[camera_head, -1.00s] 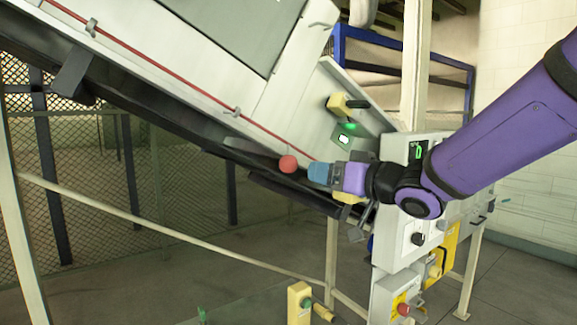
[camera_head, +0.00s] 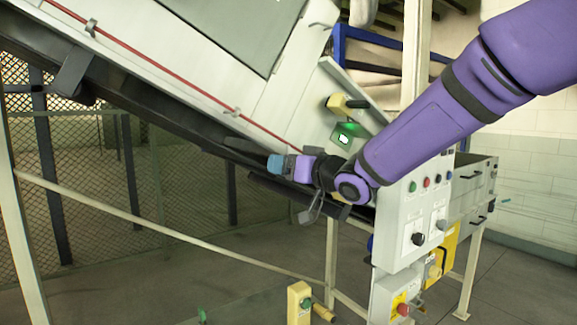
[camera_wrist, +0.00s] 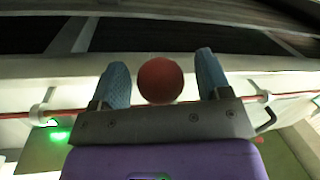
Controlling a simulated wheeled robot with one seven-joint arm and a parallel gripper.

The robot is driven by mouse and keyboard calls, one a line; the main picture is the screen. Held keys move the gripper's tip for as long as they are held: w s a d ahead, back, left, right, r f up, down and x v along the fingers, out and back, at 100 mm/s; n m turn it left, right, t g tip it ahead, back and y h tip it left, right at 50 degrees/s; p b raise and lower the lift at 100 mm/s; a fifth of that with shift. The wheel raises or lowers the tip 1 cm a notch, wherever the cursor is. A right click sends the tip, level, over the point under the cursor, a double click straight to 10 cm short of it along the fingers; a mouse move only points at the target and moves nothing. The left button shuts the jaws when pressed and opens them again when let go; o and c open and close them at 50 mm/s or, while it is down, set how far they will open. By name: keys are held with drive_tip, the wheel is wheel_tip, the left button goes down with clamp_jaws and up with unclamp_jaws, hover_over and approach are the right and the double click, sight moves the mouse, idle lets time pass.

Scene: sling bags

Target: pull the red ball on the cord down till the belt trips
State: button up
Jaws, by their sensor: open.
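The red ball (camera_wrist: 160,80) shows in the wrist view between the two blue fingers of my gripper (camera_wrist: 162,82), with a gap on each side. I cannot tell whether the ball is level with the fingertips in depth. The red cord (camera_wrist: 258,98) runs across behind the fingers in that view. In the head view the cord (camera_head: 165,75) slopes down along the pale conveyor side towards my gripper (camera_head: 275,166). The ball is hidden there behind my gripper. The dark belt (camera_head: 185,135) runs along the conveyor's lower edge.
A pale control panel (camera_head: 412,215) with buttons and knobs stands below my arm. A yellow handle (camera_head: 345,104) and a green-lit box (camera_head: 345,137) are on the conveyor's side. A yellow post (camera_head: 299,302) stands on the floor.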

drive_tip(key=c, duration=1.3)
drive_tip(key=shift+f, duration=2.05)
drive_tip(key=o, duration=1.3)
drive_tip(key=v, duration=1)
drive_tip(key=shift+s+d, duration=0.25)
drive_tip(key=shift+d, duration=0.05)
